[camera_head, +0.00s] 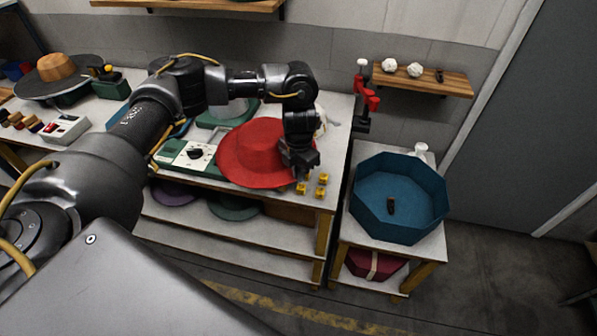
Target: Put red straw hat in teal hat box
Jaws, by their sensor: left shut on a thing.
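The red straw hat (252,151) is at the right part of the long workbench, its wide brim tilted slightly. My left gripper (298,172) is shut on the right edge of the hat's brim. I cannot tell whether the hat still touches the bench. The teal hat box (368,208) is an open octagonal box on a smaller table to the right of the bench. My right gripper is not in view.
A green-and-white control box (187,155) stands left of the hat. A gap separates bench and box table. A wooden shelf (424,78) and red clamps (367,98) are on the wall.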

